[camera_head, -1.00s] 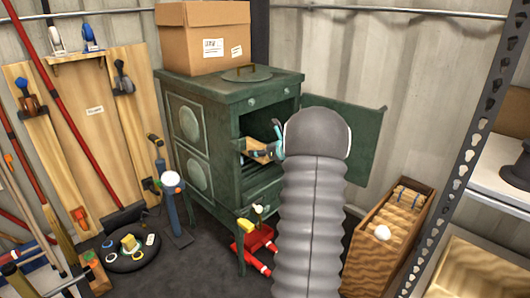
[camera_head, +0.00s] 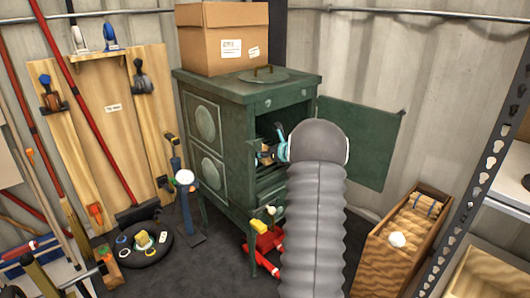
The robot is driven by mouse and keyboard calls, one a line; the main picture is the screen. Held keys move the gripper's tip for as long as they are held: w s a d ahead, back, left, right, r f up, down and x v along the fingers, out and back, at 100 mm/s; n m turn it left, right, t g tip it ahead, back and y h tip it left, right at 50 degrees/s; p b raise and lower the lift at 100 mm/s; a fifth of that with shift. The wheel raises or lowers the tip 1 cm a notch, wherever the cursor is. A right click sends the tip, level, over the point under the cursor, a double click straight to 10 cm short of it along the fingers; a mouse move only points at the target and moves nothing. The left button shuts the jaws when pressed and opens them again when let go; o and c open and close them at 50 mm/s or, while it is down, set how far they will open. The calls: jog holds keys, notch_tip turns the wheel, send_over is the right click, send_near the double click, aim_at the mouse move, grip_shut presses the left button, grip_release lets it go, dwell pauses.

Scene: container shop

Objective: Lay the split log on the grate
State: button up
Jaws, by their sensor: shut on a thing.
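The green stove (camera_head: 215,155) stands in the corner with its door (camera_head: 358,142) swung open to the right. My gripper (camera_head: 272,150) is at the stove's upper opening, mostly hidden behind my grey arm. It is shut on the split log (camera_head: 264,154), of which only a small brown part shows at the mouth of the opening. The grate inside is hidden by the stove front and my arm, so I cannot tell whether the log touches it.
A cardboard box (camera_head: 222,38) sits on the stove top. A red item (camera_head: 262,240) lies by the stove's legs. A wooden crate (camera_head: 405,238) stands at the right, near a metal shelf post (camera_head: 478,165). Tools lean on the left wall.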

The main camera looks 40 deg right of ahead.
jog(key=shift+f, duration=0.2)
jog(key=o, duration=1.4)
jog(key=shift+s, duration=0.1)
jog(key=v, duration=1.2)
